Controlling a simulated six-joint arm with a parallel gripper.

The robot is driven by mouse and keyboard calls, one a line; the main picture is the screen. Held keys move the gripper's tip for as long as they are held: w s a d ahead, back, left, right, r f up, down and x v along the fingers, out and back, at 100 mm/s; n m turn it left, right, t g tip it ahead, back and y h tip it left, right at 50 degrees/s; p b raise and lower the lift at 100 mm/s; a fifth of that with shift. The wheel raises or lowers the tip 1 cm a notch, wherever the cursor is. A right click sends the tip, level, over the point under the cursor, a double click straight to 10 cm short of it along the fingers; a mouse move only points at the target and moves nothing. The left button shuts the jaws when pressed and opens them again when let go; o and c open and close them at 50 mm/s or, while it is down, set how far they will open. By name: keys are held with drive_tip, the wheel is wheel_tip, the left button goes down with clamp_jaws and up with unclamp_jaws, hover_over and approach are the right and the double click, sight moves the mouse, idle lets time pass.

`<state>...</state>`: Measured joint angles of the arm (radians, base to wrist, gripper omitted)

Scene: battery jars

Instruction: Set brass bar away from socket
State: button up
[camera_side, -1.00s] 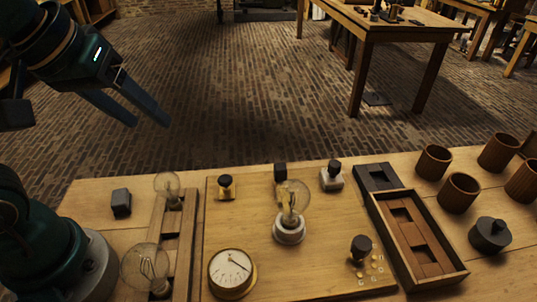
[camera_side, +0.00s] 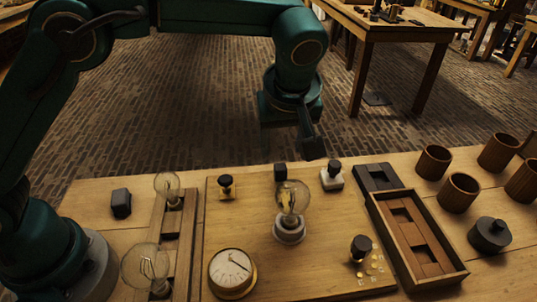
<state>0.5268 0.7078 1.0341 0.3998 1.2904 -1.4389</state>
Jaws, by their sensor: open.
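I cannot pick out a plain brass bar for certain. A small black-knobbed piece with a brass-coloured base (camera_side: 227,190) stands at the back left of the wooden board. Another black knob (camera_side: 361,247) stands at the front right beside several small brass-coloured studs (camera_side: 374,263). A clear bulb (camera_side: 292,197) stands upright in a white round socket (camera_side: 289,230) at the board's middle. My gripper (camera_side: 290,150) is open and empty, pointing down above and behind the board's back edge. It is apart from all these pieces.
A round dial (camera_side: 231,272) sits at the board's front left. A wooden rack (camera_side: 186,245) with bulbs is left of it. A black-knobbed white block (camera_side: 332,179), a dark-framed tray (camera_side: 436,271), brown cups (camera_side: 459,193) and a black lidded jar (camera_side: 489,236) are to the right.

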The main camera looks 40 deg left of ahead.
sight(280, 167)
drive_tip(key=shift+s+d+f, duration=0.15)
drive_tip(key=shift+f, duration=0.35)
drive_tip(key=shift+s+d+f, duration=0.15)
drive_tip(key=shift+f, duration=0.35)
drive_tip(key=shift+x, duration=2.25)
drive_tip(key=shift+a, duration=0.1)
clamp_jaws()
drive_tip(key=shift+r, duration=0.1)
